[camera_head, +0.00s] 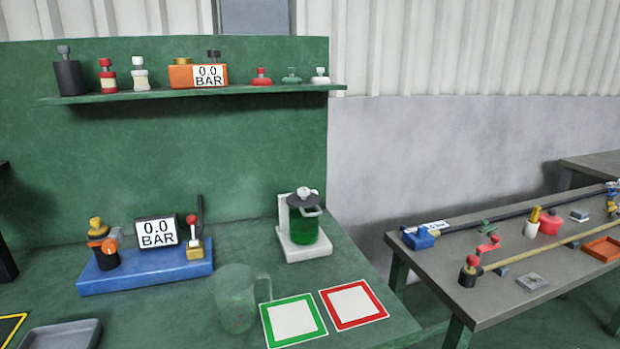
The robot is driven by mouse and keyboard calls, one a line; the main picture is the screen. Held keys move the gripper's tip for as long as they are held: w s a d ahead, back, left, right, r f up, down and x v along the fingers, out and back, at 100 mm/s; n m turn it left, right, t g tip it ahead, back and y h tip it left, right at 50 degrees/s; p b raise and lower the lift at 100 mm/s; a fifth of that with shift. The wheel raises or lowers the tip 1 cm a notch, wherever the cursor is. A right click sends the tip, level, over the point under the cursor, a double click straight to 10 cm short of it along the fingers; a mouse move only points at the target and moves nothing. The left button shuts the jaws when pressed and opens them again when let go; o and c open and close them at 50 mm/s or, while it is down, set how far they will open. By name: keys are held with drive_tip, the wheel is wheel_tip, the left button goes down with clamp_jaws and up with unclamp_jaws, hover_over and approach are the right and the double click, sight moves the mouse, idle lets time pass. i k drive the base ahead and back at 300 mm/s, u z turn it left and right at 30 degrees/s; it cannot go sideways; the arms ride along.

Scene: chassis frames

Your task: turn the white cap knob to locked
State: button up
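A white knob (304,192) sits on the dark lid of a green canister (306,232). The canister stands on a white base with a white upright behind it (284,214), near the right end of the green bench. Whether this knob is turned to locked cannot be told at this size. Another small white cap with a knob (320,76) stands at the right end of the shelf, beside a green one (292,76) and a red one (262,77). My gripper is not in view.
A clear jug (234,302), a green-framed square (293,320) and a red-framed square (353,304) lie in front of the canister. A blue rig (145,270) with a "0.0 BAR" display stands left. A grey table (500,293) with several parts is at right.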

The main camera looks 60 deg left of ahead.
sight(304, 192)
drive_tip(key=u, duration=0.35)
drive_tip(key=i, duration=0.85)
drive_tip(key=u, duration=1.4)
drive_tip(key=i, duration=0.65)
drive_tip(key=u, duration=0.7)
